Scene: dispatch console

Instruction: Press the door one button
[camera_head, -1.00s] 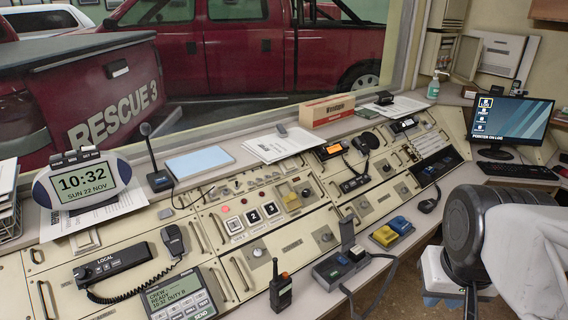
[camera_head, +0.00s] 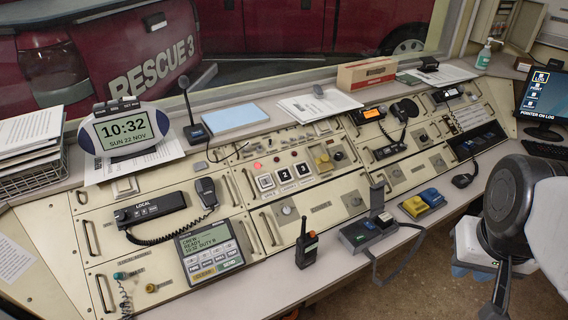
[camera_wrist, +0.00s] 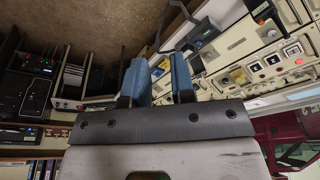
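In the head view, three square door buttons stand in a row on the sloped console. The leftmost, the door one button (camera_head: 265,182), has a pale face; beside it are the 2 button (camera_head: 284,175) and the 3 button (camera_head: 302,169). A red light (camera_head: 258,166) glows just above the row. Part of the button row also shows at the right of the wrist view, tilted. My gripper (camera_wrist: 158,77) has two blue fingers spread apart with nothing between them. It is well away from the buttons. In the head view its fingers are not clearly visible; my arm is at the right.
A handheld radio (camera_head: 306,246) stands on the front ledge. A grey lidded box (camera_head: 370,228) and a blue-and-yellow item (camera_head: 424,202) are to its right. A desk microphone (camera_head: 192,120) rises behind the buttons at left. A monitor (camera_head: 544,104) stands at far right.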

